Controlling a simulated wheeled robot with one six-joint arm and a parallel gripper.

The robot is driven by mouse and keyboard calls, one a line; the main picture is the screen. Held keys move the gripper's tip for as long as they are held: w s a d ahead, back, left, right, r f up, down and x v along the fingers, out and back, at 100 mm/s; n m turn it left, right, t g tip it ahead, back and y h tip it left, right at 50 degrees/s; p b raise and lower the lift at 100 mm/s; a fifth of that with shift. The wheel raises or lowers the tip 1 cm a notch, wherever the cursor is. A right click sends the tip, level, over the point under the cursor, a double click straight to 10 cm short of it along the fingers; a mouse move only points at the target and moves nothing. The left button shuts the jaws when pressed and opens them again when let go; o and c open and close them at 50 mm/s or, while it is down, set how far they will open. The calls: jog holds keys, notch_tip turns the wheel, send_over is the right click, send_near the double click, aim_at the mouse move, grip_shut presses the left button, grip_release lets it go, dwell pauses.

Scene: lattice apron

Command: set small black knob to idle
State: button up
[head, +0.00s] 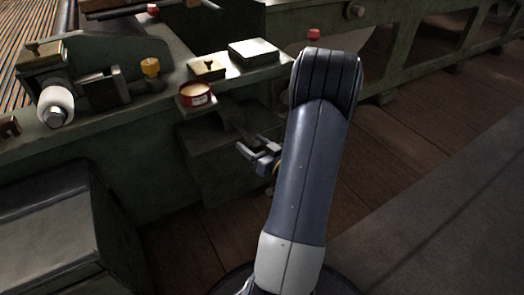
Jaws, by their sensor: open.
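My gripper (252,147) is in the middle of the head view, beside my blue-grey arm. Its two fingers are apart and point left, with nothing between them. It is in front of the dark green machine side, lower than the red round tin (195,95) and to its right. I cannot make out a small black knob for certain; my arm hides part of the machine behind it. No idle mark is readable.
A green machine bed (150,120) runs across the view. On it are a yellow knob (150,67), a white-collared cylinder (56,106) and a flat pale-topped block (253,51). A grey-green box (50,235) stands front left. Wooden floor (420,135) lies open at right.

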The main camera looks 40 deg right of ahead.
jog(key=s+p, duration=0.2)
jog(key=s, duration=0.8)
jog(key=shift+s+a, duration=0.25)
jog(key=shift+w, duration=0.1)
jog(key=w+b, duration=0.1)
jog(key=w, duration=0.4)
jog(key=w+b, duration=0.1)
jog(key=w, duration=0.4)
jog(key=shift+w+d, duration=0.2)
jog(key=shift+w, duration=0.1)
jog(key=shift+w+d, duration=0.2)
jog(key=shift+w, duration=0.4)
